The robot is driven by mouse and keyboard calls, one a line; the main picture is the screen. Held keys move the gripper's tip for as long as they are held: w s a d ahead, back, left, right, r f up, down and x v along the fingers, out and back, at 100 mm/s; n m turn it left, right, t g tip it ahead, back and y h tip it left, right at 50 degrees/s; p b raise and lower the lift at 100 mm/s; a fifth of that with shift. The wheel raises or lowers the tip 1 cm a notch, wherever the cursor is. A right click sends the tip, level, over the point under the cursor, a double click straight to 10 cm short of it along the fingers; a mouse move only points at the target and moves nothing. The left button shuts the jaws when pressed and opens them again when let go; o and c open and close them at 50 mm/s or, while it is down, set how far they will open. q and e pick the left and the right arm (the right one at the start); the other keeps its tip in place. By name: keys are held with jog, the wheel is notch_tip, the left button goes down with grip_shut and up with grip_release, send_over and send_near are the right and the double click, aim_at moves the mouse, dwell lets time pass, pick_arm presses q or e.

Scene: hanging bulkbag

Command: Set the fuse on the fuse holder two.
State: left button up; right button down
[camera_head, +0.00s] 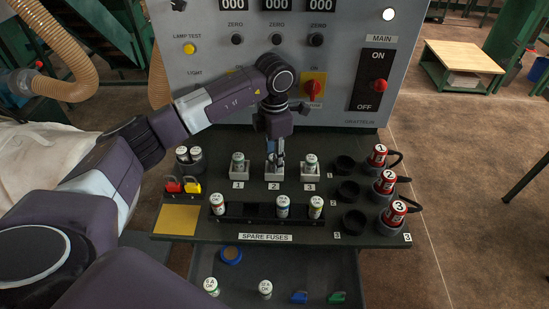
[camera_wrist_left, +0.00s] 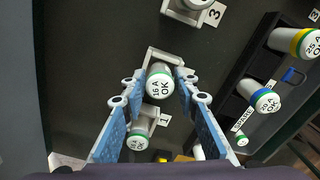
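Fuse holder two (camera_head: 274,185) is the middle of three grey holders on the dark panel, between holder one (camera_head: 238,175) and holder three (camera_head: 310,173). My left gripper (camera_head: 275,158) points down over it. In the left wrist view, a white fuse with a green ring, marked 16 A OK (camera_wrist_left: 159,84), stands at holder two (camera_wrist_left: 154,54) between the blue fingertips of the gripper (camera_wrist_left: 160,78). The fingers look apart, with a small gap on each side of the fuse. How deep the fuse sits is hidden. My right gripper is out of view.
The spare fuse rack (camera_head: 250,213) in front holds several fuses. Red and yellow padlocks (camera_head: 183,185) are at left. The control cabinet (camera_head: 225,105) rises close behind; an open drawer (camera_head: 325,270) is below.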

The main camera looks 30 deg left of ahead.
pick_arm(q)
notch_tip(320, 180, up, 11)
jog(key=p, duration=0.6)
dwell(0.4)
jog(key=shift+f, duration=0.15)
dwell(0.4)
